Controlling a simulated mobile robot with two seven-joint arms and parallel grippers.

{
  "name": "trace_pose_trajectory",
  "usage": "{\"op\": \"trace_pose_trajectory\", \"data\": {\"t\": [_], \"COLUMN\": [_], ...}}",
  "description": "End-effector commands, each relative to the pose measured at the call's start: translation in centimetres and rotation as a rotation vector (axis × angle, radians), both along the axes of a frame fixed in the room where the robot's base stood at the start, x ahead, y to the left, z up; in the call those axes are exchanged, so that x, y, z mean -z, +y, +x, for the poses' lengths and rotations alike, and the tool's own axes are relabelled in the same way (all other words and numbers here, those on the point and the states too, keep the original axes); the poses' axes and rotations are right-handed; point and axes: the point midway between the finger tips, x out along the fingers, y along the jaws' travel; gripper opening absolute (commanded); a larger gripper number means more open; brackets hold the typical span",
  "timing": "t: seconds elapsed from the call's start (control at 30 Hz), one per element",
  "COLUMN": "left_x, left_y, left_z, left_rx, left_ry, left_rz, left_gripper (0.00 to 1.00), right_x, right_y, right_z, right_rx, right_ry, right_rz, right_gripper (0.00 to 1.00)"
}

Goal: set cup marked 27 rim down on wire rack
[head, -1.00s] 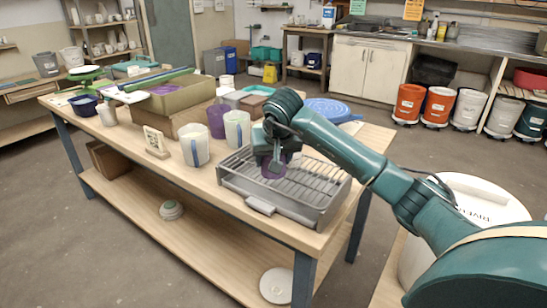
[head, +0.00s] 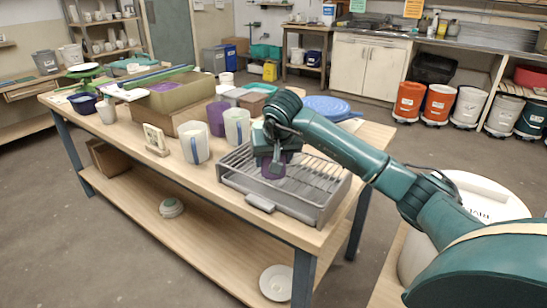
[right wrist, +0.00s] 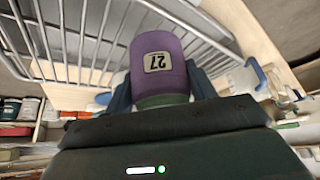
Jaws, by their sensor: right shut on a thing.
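The purple cup (right wrist: 170,88) shows a pale label reading 27, upside down in the right wrist view. My right gripper (right wrist: 162,98) is shut on the cup, with a dark finger on either side of it. In the head view the same cup (head: 272,169) hangs below my right gripper (head: 275,150), over the back-left part of the wire rack (head: 306,211). Whether the cup touches the wires cannot be told. The rack's wires (right wrist: 85,45) also show behind the cup in the right wrist view. My left gripper is not in view.
A small sign stand (head: 156,140) is further left. The rest of the rack is empty.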

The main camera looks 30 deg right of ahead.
Motion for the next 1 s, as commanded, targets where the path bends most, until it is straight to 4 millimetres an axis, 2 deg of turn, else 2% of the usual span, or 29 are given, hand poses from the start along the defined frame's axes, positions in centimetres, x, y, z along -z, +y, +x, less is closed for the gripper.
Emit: {"op": "trace_pose_trajectory", "data": {"t": [0.1, 0.13, 0.43, 0.73, 0.87, 1.0], "left_x": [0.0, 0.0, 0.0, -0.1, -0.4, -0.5], "left_y": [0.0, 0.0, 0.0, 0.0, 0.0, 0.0], "left_z": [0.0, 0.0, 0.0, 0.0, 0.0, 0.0], "left_rx": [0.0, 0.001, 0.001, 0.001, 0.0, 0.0], "left_ry": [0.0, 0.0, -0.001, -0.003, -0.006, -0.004], "left_rz": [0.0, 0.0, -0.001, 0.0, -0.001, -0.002], "left_gripper": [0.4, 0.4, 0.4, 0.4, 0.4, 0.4], "right_x": [-0.1, -0.1, 0.0, -0.1, -1.7, -4.3], "right_y": [0.0, 0.0, 0.0, 0.0, 0.3, 0.8], "right_z": [0.0, 0.0, 0.0, 0.0, -0.7, -2.1], "right_rx": [0.0, 0.001, 0.0, 0.0, -0.001, -0.001], "right_ry": [-0.001, -0.001, 0.0, 0.0, -0.003, -0.006], "right_rz": [0.0, 0.0, 0.0, 0.0, -0.001, -0.001], "right_gripper": [0.28, 0.56, 0.81, 0.81, 0.81, 0.81]}}
